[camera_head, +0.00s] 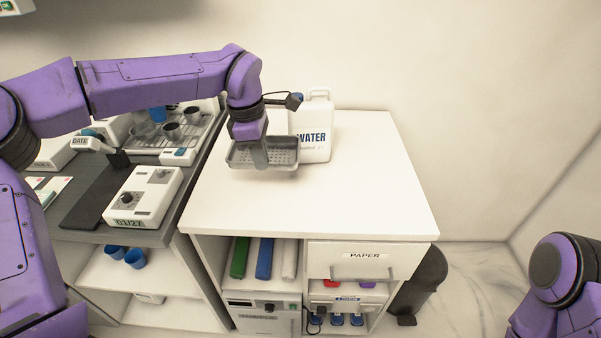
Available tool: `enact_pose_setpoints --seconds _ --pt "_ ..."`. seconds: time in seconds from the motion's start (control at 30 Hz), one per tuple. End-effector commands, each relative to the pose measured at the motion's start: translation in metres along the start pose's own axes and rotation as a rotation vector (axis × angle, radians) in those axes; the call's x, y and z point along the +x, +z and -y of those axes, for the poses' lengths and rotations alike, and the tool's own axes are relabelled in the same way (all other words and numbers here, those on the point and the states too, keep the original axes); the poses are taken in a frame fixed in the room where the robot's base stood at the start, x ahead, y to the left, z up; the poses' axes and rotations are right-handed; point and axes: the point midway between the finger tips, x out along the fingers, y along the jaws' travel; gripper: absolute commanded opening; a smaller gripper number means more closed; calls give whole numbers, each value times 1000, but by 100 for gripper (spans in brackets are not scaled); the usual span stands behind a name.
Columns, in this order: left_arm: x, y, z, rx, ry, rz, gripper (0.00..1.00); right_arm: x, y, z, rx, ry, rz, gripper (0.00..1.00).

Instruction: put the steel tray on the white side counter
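The steel tray (284,154) is a shallow grey tray with small holes in its floor, at the back left of the white side counter (320,205). My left gripper (259,160) reaches down over the tray from the left, its fingers at the tray's left part. The gripper's body hides the fingertips, so I cannot tell whether they hold the tray. I also cannot tell whether the tray touches the counter top or hangs just above it. Only a part of my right arm shows at the lower right; its gripper is out of view.
A white water jug (315,125) stands right behind the tray. The counter's front and right are clear. A grey table on the left holds a white device (145,197), a dark mat and a rack with cups (172,130). A dark bin (423,280) stands right of the counter.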

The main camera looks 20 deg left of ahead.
Motion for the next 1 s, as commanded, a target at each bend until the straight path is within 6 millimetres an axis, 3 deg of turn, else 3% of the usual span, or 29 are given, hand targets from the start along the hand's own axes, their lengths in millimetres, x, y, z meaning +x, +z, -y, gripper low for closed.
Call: enact_pose_setpoints --seconds 0.1,0.3,0.5,0.7,1.0 --pt "17 30 -11 1 -3 -5 0 -11 -5 -1 0 0 0 43" --pt "60 53 -21 1 -1 -2 0 -17 -7 -2 0 0 0 43" --pt "80 66 -27 4 -1 -2 0 -21 -9 -2 0 0 0 43" --pt "110 64 -27 4 0 0 0 -24 -10 -2 0 0 0 43" --pt "113 63 -27 4 1 1 0 -23 -10 -2 0 0 0 43"
